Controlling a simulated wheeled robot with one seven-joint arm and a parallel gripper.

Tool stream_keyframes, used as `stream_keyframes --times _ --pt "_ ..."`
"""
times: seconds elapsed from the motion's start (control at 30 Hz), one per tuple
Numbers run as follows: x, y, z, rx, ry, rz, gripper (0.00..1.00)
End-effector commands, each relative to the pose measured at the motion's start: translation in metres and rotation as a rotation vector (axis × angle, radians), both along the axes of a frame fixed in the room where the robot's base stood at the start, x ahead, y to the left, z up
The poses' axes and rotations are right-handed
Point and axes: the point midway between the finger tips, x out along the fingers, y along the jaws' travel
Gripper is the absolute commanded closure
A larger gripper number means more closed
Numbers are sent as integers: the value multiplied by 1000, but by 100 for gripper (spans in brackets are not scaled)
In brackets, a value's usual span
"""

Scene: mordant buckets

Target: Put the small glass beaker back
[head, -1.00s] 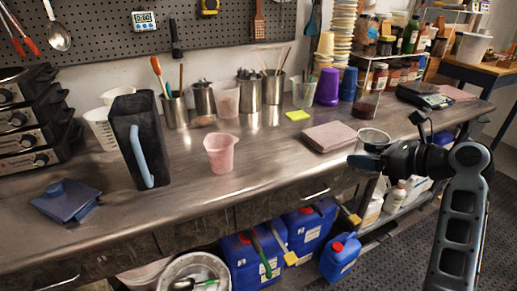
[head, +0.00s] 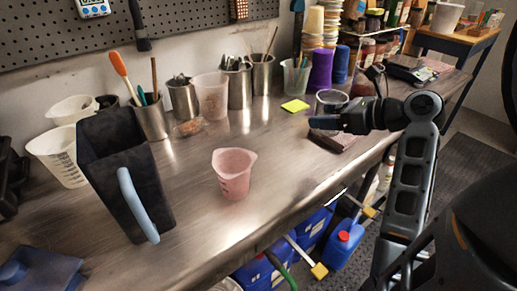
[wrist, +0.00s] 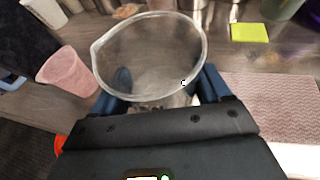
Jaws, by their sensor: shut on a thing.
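The small glass beaker (wrist: 150,55) is clear, with a pouring lip at its left rim in the wrist view. My gripper (wrist: 160,92) is shut on it, one blue finger on each side. In the head view the beaker (head: 331,98) sits upright in my gripper (head: 325,122) near the bench's front edge, over the folded cloth. Its base is hidden by my gripper, so I cannot tell its height above the bench.
A pink beaker (head: 233,173) and a black pitcher with a blue handle (head: 122,180) stand to the left. A yellow note (head: 295,106) lies behind. Tool-filled metal cups (head: 183,98) line the wall. The steel bench (head: 190,215) is clear around the pink beaker.

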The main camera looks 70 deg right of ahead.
Motion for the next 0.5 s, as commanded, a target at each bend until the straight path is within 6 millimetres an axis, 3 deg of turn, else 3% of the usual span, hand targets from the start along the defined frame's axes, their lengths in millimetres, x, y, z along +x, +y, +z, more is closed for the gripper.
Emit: stream_keyframes --times 0.17,0.5 --pt "13 4 -10 3 1 3 67" --pt "78 18 -49 3 1 6 67"
